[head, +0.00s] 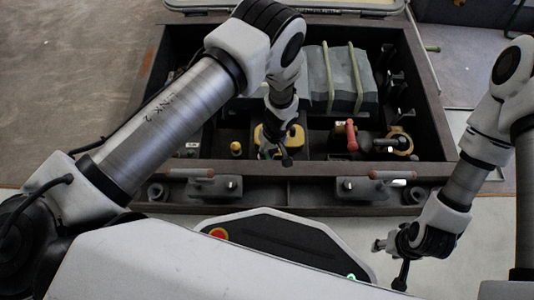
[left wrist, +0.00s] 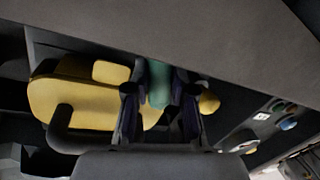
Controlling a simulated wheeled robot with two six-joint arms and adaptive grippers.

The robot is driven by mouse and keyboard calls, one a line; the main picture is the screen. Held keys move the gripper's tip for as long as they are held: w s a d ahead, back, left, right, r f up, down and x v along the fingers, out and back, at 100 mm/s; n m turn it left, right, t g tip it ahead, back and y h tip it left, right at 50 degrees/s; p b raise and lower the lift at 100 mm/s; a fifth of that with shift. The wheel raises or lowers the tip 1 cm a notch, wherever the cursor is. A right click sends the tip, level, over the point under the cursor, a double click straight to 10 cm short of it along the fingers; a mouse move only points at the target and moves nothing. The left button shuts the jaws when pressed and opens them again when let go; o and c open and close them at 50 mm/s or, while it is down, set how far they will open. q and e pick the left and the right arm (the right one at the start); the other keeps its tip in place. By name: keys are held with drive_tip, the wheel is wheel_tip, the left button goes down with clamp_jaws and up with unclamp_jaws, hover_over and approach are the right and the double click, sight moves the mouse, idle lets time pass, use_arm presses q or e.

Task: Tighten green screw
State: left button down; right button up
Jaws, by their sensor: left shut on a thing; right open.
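The green screw (left wrist: 158,84) shows in the left wrist view as a short green cylinder between my left gripper's fingers. My left gripper (left wrist: 157,112) is shut on it, one dark finger on each side. In the head view, my left gripper (head: 276,158) points down into the dark open compartment (head: 440,130), in front of a yellow part (head: 266,131). I cannot make out the green screw there. The screw's lower end and its seat are hidden. My right gripper (head: 390,262) is open and empty, outside the compartment at the front right.
A yellow body (left wrist: 80,100) with a black handle fills the left of the wrist view; a yellow knob (left wrist: 208,101) lies right of the fingers. The head view shows a red-handled valve (head: 351,136), a brass ring (head: 401,141) and a strapped grey block (head: 335,80). Compartment walls surround my left gripper.

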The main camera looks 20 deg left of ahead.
use_arm(q)
drive_tip(key=m, duration=0.3)
drive_tip(key=shift+t+b, duration=0.3)
drive_tip(key=shift+b, duration=0.1)
drive_tip(key=shift+m, duration=0.8)
drive_tip(key=m, duration=0.2)
drive_tip(key=m+t+p, duration=0.1)
drive_tip(key=shift+s+a+r+m, duration=0.1)
drive_tip(key=shift+a+m, duration=0.05)
drive_tip(key=shift+m, duration=0.25)
drive_tip(key=m+p, duration=0.1)
drive_tip(key=m, duration=0.2)
drive_tip(key=shift+t, duration=0.3)
drive_tip(key=m+p, duration=0.3)
drive_tip(key=shift+a+r, duration=0.1)
drive_tip(key=shift+r, duration=0.05)
drive_tip(key=shift+f+m+t+p, duration=0.3)
drive_tip(key=shift+m+p, duration=0.6)
drive_tip(key=shift+p, duration=0.2)
drive_tip(key=c, duration=1)
unclamp_jaws()
